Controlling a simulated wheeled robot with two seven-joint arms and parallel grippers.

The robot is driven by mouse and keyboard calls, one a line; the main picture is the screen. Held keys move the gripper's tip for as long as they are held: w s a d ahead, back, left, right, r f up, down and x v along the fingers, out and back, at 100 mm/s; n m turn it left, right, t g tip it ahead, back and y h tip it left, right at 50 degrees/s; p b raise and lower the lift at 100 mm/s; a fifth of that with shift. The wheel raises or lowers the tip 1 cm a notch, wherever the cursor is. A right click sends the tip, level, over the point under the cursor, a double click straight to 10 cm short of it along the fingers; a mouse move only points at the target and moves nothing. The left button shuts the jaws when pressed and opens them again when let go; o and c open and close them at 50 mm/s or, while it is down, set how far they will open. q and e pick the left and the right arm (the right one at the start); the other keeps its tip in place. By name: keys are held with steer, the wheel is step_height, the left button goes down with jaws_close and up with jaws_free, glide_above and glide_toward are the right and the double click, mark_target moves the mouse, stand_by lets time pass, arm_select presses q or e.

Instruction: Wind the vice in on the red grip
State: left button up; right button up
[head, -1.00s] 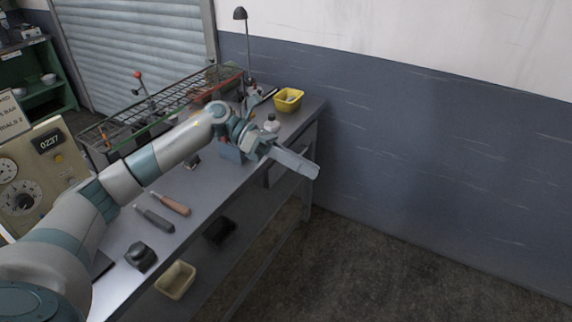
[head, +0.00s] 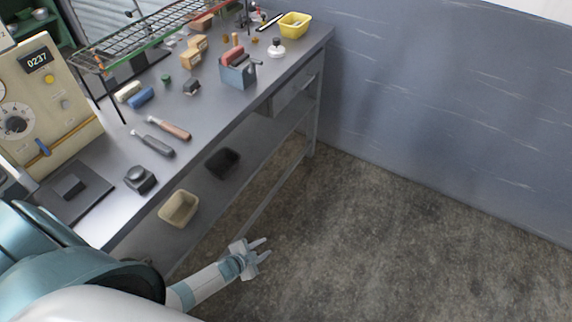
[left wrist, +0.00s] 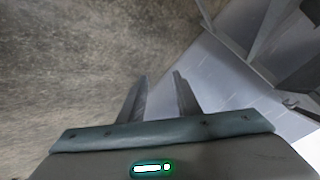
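The blue-grey vice (head: 238,74) stands near the front edge of the bench, toward its far end. A red piece, which looks like the red grip (head: 235,55), shows at its top. I cannot tell how tightly the jaws sit on it. A grey bar sticks out at the vice's right side. My left gripper (head: 266,249) is low, in front of the bench, well away from the vice. Its two fingers are apart with nothing between them; the left wrist view (left wrist: 160,95) also shows them apart, over the floor. My right gripper is not in view.
Two handled tools, one brown (head: 168,127) and one grey (head: 153,143), lie on the bench (head: 215,115). A dark block (head: 140,179) sits near the front edge. A beige machine (head: 45,100) stands left. A wire rack spans the back. The floor in front is clear.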

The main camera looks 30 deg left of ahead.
arm_select(q)
steer(key=s+d+f+n+g, duration=0.2)
steer(key=s+f, duration=0.3)
steer(key=s, duration=0.8)
steer(key=s+d+f+n+g+y+b, duration=0.1)
steer(key=s+f, duration=0.5)
steer(key=s, duration=0.8)
steer(key=s+d+f+n+g, duration=0.3)
steer(key=s+f+g, duration=0.3)
steer(key=s, duration=0.8)
steer(key=shift+s+f+n+y, duration=0.2)
steer(key=shift+f+n+y, duration=0.1)
steer(key=shift+n, duration=0.4)
steer(key=shift+s+a+r, duration=0.1)
